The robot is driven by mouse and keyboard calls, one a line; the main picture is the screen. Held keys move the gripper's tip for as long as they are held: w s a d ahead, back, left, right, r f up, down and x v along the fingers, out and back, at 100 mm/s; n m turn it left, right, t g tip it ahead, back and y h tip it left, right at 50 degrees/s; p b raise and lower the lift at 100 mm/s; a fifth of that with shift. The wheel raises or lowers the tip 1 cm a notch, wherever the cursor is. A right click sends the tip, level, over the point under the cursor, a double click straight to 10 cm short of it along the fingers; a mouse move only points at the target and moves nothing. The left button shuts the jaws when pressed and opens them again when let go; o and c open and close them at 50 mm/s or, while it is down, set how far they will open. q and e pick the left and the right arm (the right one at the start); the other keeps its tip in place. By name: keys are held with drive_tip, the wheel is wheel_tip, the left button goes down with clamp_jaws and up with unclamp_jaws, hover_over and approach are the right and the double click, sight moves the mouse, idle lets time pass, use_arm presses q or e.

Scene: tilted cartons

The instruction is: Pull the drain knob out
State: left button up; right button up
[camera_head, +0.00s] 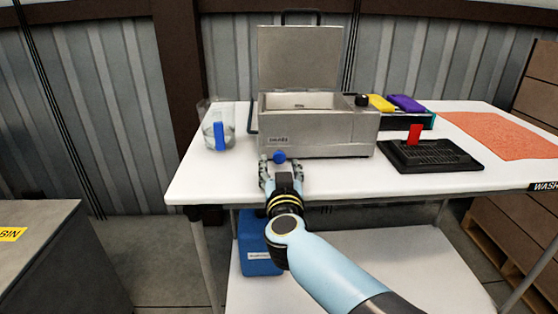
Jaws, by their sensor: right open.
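The drain knob (280,157) is a small blue round knob low on the front of the grey metal washer (320,138), whose lid (299,60) stands open. My right gripper (281,166) is open at the table's front edge, with its fingers to either side of the knob, just in front of it. I cannot tell whether the fingers touch the knob. My left gripper is not in view.
A clear jug with a blue handle (219,135) stands left of the washer. To the right are a black tray with a red piece (414,134), yellow and purple items (405,103) and an orange mat (500,135). A blue container (259,257) sits below the table.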

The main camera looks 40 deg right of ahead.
sight(279, 160)
drive_tip(key=shift+b+x, duration=0.35)
drive_tip(key=shift+x, duration=1.9)
